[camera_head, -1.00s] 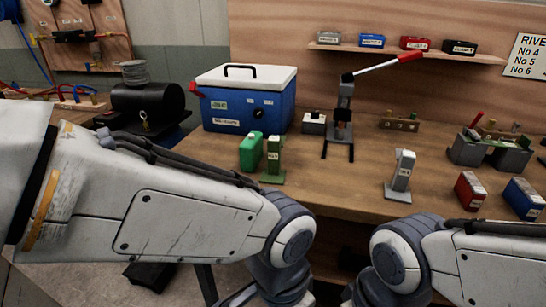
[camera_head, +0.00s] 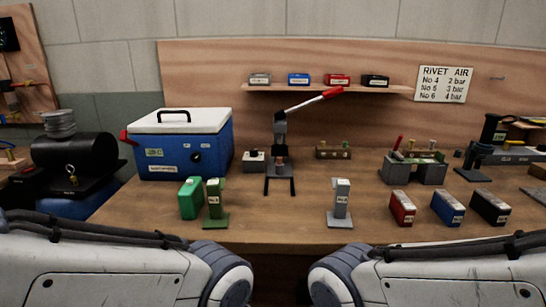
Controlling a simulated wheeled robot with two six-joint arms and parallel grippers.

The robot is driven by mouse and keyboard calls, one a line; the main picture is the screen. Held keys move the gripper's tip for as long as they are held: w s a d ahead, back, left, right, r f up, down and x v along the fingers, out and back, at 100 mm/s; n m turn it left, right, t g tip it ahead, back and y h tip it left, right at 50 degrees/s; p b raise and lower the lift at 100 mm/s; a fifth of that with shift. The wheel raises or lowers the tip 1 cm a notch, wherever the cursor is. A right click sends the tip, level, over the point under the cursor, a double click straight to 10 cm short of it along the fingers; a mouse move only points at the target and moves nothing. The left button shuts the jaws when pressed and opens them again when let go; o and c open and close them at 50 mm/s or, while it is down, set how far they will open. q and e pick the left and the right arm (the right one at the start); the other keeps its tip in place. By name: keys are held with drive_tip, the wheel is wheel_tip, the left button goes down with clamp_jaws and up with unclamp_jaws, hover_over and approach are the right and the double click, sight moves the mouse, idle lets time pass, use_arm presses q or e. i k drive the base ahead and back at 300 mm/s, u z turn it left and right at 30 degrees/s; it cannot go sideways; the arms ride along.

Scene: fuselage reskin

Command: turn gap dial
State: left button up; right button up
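No part in view can be surely told as the gap dial. A blue cool box with a white lid (camera_head: 180,141) stands at the back left of the bench and has a small black round knob (camera_head: 195,157) on its front. A lever press (camera_head: 280,155) with a red-tipped handle stands upright at the bench's middle. A grey bench device with a red lever (camera_head: 415,165) and a dark upright device (camera_head: 490,145) stand to its right. Their small parts are too small to make out. Both my arms show only in part along the bottom edge; neither gripper is in view.
A green block (camera_head: 190,198), a green stand (camera_head: 215,204) and a grey stand (camera_head: 341,204) are near the front edge. Red (camera_head: 402,208), blue (camera_head: 447,208) and black (camera_head: 490,207) boxes sit front right. A shelf (camera_head: 330,88) holds several small boxes.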

sight(254, 152)
drive_tip(key=z, duration=0.25)
drive_tip(key=k, duration=0.9)
drive_tip(key=z, duration=0.75)
drive_tip(key=i, duration=0.8)
drive_tip(key=u, duration=1.15)
drive_tip(key=i, duration=0.7)
drive_tip(key=u, duration=0.85)
